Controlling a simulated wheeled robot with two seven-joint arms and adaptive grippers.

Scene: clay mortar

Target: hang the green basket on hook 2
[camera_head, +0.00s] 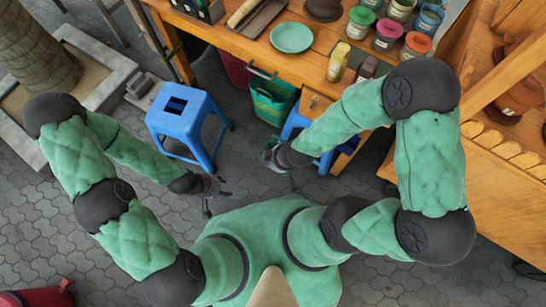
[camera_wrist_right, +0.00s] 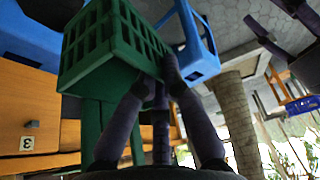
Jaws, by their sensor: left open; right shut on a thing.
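The green basket (camera_head: 272,103) is at the table's front edge in the head view, beside a red basket (camera_head: 235,68). In the right wrist view the green basket (camera_wrist_right: 108,45) shows large, with slotted sides. My right gripper (camera_head: 268,150) is on the basket's near side. In the wrist view its fingers (camera_wrist_right: 155,82) are closed against the basket's edge; the exact grip point is unclear. I cannot tell whether the handle is on a hook. A label "3" (camera_wrist_right: 27,143) marks the panel left of the basket; hook 2 is not distinguishable. My left gripper (camera_head: 212,190) is open and empty.
A blue stool (camera_head: 188,112) stands left of the basket. Another blue stool (camera_head: 298,122) is partly hidden behind my right forearm. The wooden table (camera_head: 313,50) carries a green plate (camera_head: 291,37), paint jars and bottles. Paved floor between the left stool and my body is clear.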

